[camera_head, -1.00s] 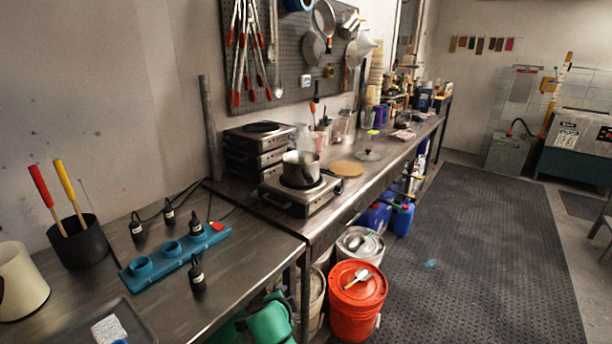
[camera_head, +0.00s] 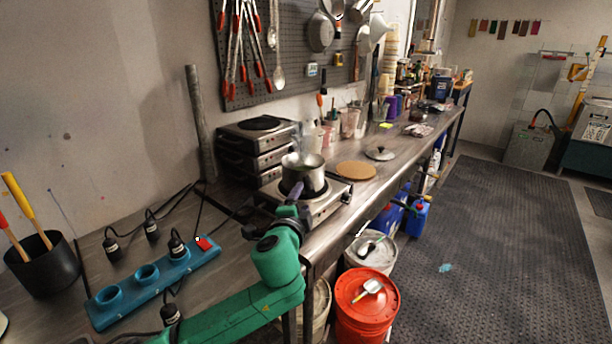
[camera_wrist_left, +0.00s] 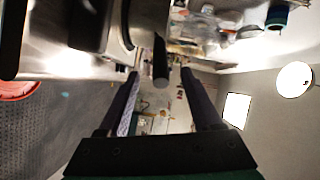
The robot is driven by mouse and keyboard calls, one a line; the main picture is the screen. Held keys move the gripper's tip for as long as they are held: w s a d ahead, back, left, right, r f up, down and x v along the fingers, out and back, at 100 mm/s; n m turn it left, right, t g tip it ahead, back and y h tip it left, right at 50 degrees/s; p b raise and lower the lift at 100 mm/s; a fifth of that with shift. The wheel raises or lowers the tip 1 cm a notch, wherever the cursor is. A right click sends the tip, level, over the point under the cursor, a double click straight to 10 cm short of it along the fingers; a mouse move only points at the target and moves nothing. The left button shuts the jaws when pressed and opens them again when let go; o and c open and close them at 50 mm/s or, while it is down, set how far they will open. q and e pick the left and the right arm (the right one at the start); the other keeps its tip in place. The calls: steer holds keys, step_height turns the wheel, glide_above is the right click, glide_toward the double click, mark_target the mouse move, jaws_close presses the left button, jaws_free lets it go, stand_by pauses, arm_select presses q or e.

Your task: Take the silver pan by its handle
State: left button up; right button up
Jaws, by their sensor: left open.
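The silver pan (camera_head: 302,174) stands upright on the front hot plate (camera_head: 330,203) on the bench. My left gripper (camera_head: 294,195) is at the near side of the pan, where the arm and jaws hide most of the handle in the head view. In the left wrist view the dark handle (camera_wrist_left: 158,55) points toward the camera, its rounded end between the two fingers of my left gripper (camera_wrist_left: 159,73). The fingers are apart, with a gap to the handle on each side. My right gripper is in neither view.
Stacked hot plates (camera_head: 257,150) stand behind the pan. A cork mat (camera_head: 356,170) and a lid (camera_head: 380,153) lie to its right. A blue power strip (camera_head: 150,280) with cables lies at left. An orange bucket (camera_head: 366,305) stands on the floor below the bench edge.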

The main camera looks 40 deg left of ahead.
mark_target(307, 182)
arm_select(q)
steer(key=w+a, duration=0.1)
steer(key=w, duration=0.1)
steer(key=shift+w+a+r+p, duration=0.2)
steer(key=shift+w+a+p, duration=0.1)
steer(key=shift+a, duration=0.05)
steer(key=x, duration=0.3)
steer(key=p+x, duration=0.1)
steer(key=x, duration=0.1)
steer(key=shift+w+a+f, duration=0.15)
steer(key=shift+w+f, duration=0.15)
steer(key=shift+w, duration=0.05)
steer(key=shift+w+a+f, duration=0.15)
steer(key=shift+w+a, duration=0.05)
steer(key=shift+w, duration=0.2)
jaws_close()
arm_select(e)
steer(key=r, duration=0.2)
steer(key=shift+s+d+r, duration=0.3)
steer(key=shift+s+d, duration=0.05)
